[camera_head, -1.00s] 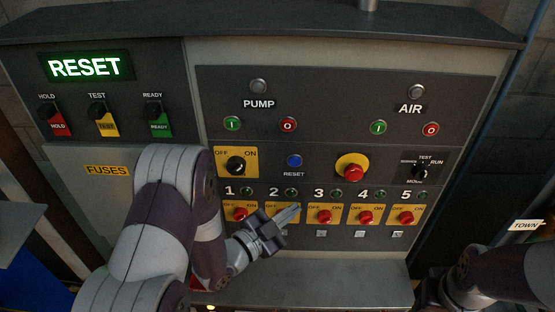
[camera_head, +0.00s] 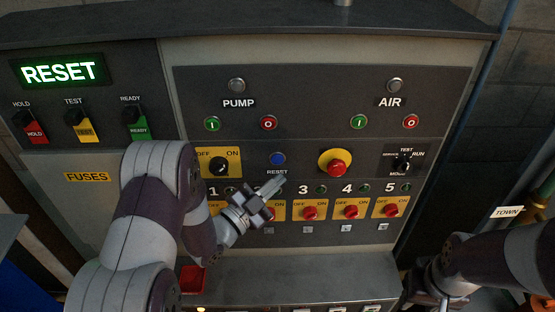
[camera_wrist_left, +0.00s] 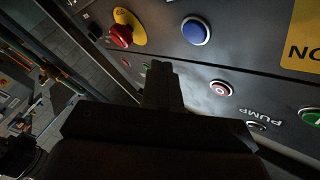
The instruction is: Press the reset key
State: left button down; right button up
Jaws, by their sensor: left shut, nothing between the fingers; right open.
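The reset key is a round blue button (camera_head: 278,159) with the label RESET under it, on the dark middle strip of the control panel. It also shows in the left wrist view as a blue button (camera_wrist_left: 195,31) in a pale ring. My left gripper (camera_head: 275,186) is shut and empty, its tips just below the blue button near the RESET label. In the left wrist view its dark shut fingers (camera_wrist_left: 162,84) appear below and left of the button, apart from it in the picture. My right gripper (camera_head: 438,297) is open, low at the right, partly cut off by the frame edge.
A red mushroom button (camera_head: 338,168) on a yellow plate is right of the blue button. A black OFF/ON switch (camera_head: 219,167) is to its left. Several red rotary switches stand in a row below. A lit RESET sign (camera_head: 58,72) is at the upper left.

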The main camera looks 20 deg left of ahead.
aim_at(288, 156)
pick_arm(q)
jog(key=shift+w+a+b, duration=0.25)
jog(key=shift+w+b, duration=0.05)
jog(key=shift+w, duration=0.55)
jog(key=shift+w+a+b, duration=0.25)
jog(key=shift+w+b, duration=0.05)
jog(key=shift+w, duration=0.55)
dwell(0.7)
jog(key=shift+w+a+b, duration=0.1)
jog(key=shift+w+b, duration=0.2)
jog(key=shift+w, duration=0.1)
jog(key=shift+w+a+b, duration=0.1)
jog(key=shift+w+b, duration=0.2)
jog(key=shift+w, duration=0.05)
dwell(0.5)
dwell(0.3)
jog(key=shift+s+d, duration=0.2)
jog(key=shift+s, duration=0.6)
